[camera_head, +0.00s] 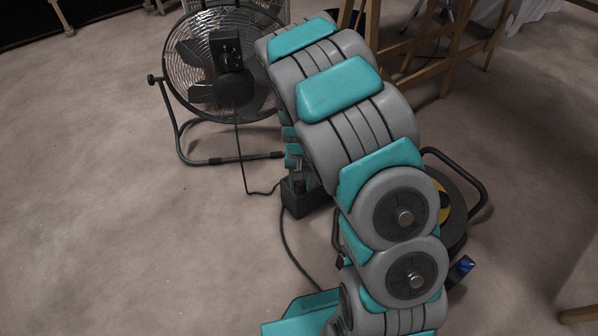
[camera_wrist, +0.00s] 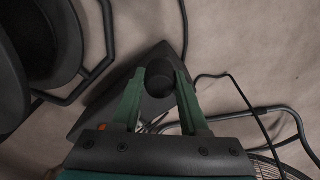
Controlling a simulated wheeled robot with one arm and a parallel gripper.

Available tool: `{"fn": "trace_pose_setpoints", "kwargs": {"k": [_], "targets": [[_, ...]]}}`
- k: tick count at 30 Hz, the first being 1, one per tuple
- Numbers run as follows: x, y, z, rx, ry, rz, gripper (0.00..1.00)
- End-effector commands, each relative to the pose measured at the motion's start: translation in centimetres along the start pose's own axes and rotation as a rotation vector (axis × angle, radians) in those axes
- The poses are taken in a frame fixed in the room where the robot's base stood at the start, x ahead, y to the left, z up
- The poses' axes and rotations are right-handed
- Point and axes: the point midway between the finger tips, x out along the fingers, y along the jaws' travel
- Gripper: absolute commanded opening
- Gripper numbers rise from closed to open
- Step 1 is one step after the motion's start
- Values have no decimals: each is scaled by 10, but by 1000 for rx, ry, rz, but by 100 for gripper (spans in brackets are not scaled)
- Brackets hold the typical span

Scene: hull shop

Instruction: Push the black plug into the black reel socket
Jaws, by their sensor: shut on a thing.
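My gripper (camera_head: 299,184) points down in the head view, over a dark angular box (camera_head: 305,203) on the floor, which looks like the reel socket. In the wrist view my gripper's two green fingers (camera_wrist: 158,82) are shut on a round black plug (camera_wrist: 158,74). The dark box (camera_wrist: 88,118) shows behind and below the plug. A thin cable (camera_head: 262,192) runs from the fan to the gripper area. The contact between plug and socket is hidden, so I cannot tell whether they touch.
The black and yellow reel (camera_head: 455,208) stands right of my arm, partly hidden by it. It also fills the left of the wrist view (camera_wrist: 45,40). A floor fan (camera_head: 225,60) stands behind, left of my arm. Wooden legs (camera_head: 455,60) stand at the back. The floor at left is clear.

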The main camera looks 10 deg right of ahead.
Motion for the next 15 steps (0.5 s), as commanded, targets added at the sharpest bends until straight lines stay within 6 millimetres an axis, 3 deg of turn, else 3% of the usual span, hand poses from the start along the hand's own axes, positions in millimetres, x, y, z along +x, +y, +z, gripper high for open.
{"fn": "trace_pose_setpoints", "kwargs": {"k": [7, 15], "targets": [[-6, 12, 51, -2, -3, -1, 0], [-9, 23, 87, 0, -2, 0, 0]]}}
